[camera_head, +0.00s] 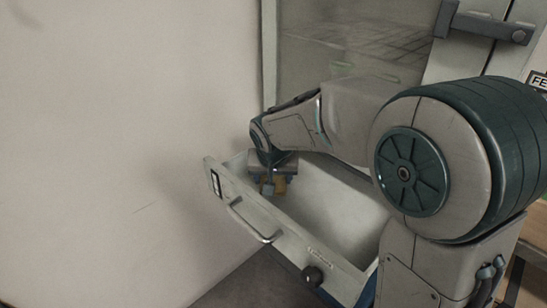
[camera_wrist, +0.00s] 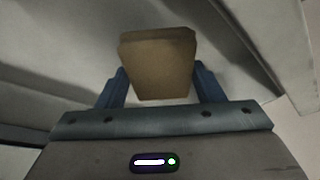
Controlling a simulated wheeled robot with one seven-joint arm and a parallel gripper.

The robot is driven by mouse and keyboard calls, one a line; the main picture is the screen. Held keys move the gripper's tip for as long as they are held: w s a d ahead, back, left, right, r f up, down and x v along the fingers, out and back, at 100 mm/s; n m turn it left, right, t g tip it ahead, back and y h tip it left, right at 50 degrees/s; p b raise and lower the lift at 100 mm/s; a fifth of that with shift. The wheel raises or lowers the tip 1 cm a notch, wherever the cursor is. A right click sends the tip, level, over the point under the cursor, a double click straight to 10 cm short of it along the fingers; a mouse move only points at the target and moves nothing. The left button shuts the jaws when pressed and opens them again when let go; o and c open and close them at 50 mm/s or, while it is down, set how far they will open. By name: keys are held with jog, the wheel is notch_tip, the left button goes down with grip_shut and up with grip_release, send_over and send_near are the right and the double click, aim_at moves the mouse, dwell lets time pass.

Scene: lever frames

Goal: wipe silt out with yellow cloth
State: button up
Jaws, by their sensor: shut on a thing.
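My gripper (camera_head: 268,187) reaches down into an open drawer (camera_head: 288,246) at its left end. The gripper is shut on a yellow-brown cloth (camera_head: 280,184), which looks like a thick block. In the wrist view the cloth (camera_wrist: 158,65) sits between the two blue fingers of my gripper (camera_wrist: 158,85). Pale drawer surfaces lie around and behind it. Whether the cloth touches the drawer floor I cannot tell. I cannot make out silt clearly; the drawer floor shows pale with dim shading, and part of it is hidden by my arm.
A plain wall (camera_head: 120,150) stands close on the left. A cabinet with a glass pane (camera_head: 350,45) and a dark handle (camera_head: 485,27) rises behind. A wooden surface (camera_head: 530,262) is at right.

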jog(key=shift+d+r+p, duration=0.1)
jog(key=shift+r+p, duration=1.15)
jog(key=shift+r, duration=0.9)
jog(key=shift+r, duration=0.1)
